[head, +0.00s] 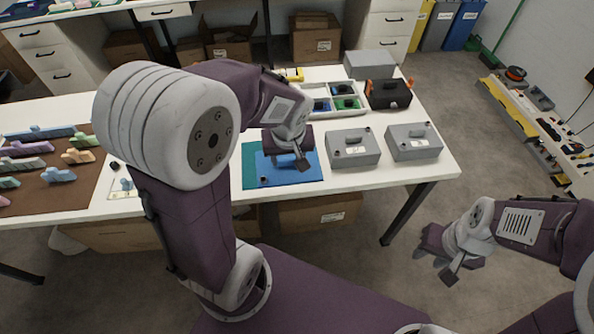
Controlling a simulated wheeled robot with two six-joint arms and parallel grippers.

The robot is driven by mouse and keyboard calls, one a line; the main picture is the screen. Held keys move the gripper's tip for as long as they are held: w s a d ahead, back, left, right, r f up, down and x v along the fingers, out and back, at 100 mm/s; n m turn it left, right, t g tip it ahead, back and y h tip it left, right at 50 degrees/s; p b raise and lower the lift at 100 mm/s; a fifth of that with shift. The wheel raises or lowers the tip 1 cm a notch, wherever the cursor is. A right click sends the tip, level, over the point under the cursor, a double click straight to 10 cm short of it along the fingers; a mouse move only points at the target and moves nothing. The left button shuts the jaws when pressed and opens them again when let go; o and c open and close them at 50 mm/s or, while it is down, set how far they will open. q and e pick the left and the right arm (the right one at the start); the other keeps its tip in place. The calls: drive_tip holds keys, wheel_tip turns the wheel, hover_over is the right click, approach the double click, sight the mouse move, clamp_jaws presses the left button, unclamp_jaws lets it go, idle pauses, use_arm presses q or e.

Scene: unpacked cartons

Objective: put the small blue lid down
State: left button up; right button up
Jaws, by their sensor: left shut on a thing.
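My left gripper (301,163) is low over a blue mat (305,178) on the white table, with its fingers pointing down. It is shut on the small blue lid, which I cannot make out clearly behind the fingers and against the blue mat. Whether the lid touches the mat is hidden. A small dark knob-like piece (263,180) is on the mat's left front part. My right gripper (450,265) hangs off the table at the lower right, over the floor; its finger gap is unclear.
Two grey boxes (353,150) (412,142) stand right of the mat. Behind are a white divided tray (331,91), a black case (388,94) and a grey box (370,65). A brown mat (38,190) with several coloured pieces lies left. White tabletop shows at the right end.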

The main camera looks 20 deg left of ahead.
use_arm(q)
drive_tip(key=shift+w+f, duration=0.15)
drive_tip(key=shift+f, duration=0.15)
drive_tip(key=shift+a+f, duration=0.1)
drive_tip(key=shift+a, duration=0.35)
drive_tip(key=w+a+f, duration=0.2)
drive_tip(key=w, duration=0.1)
drive_tip(key=w+a+f, duration=0.2)
drive_tip(key=w, duration=0.1)
drive_tip(key=w+a+f, duration=0.3)
drive_tip(key=shift+d+f, duration=0.1)
drive_tip(key=shift+f, duration=0.2)
wheel_tip(320, 180, down, 3)
drive_tip(key=shift+r+b, duration=0.1)
drive_tip(key=shift+b, duration=0.4)
drive_tip(key=shift+f, duration=0.3)
use_arm(e)
drive_tip(key=shift+a+f, duration=0.5)
drive_tip(key=shift+f, duration=0.25)
drive_tip(key=shift+s, duration=0.1)
